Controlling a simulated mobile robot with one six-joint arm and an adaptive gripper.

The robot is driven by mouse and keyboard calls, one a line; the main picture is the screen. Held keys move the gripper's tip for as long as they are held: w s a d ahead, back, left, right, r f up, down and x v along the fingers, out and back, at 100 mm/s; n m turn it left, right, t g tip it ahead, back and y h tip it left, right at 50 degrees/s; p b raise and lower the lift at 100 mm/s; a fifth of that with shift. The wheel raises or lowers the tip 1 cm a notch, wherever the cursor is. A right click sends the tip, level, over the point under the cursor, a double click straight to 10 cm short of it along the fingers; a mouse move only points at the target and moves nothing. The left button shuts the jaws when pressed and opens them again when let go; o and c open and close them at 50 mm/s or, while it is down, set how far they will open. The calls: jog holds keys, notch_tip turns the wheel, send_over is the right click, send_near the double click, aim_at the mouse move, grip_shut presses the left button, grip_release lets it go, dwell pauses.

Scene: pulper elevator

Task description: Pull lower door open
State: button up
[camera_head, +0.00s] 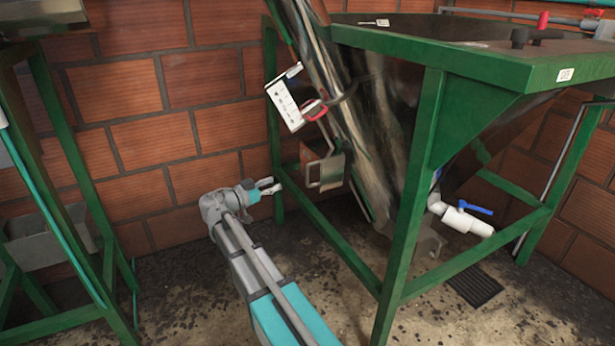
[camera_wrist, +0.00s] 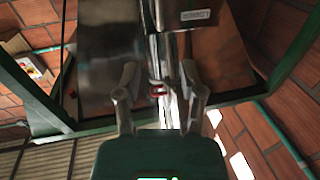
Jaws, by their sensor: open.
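A sloping metal elevator tube (camera_head: 345,110) runs down inside a green frame. Low on its left side is a small metal flap with a loop-shaped handle (camera_head: 326,170), which looks like the lower door. I cannot tell whether it is fully shut. My gripper (camera_head: 269,186) is open and empty, left of the flap and apart from it, pointing right.
Green frame legs (camera_head: 412,200) and a low rail (camera_head: 325,230) stand close around the tube. A white label box (camera_head: 285,104) and a red handle (camera_head: 315,110) sit above the flap. A white pipe with a blue valve (camera_head: 465,217) is at right. Floor is open at front left.

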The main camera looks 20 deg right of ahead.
aim_at(307, 168)
jog(key=shift+d, duration=0.1)
dwell(0.3)
jog(key=x, duration=1.3)
jog(key=shift+w+d, duration=0.1)
jog(key=shift+d, duration=0.2)
grip_shut()
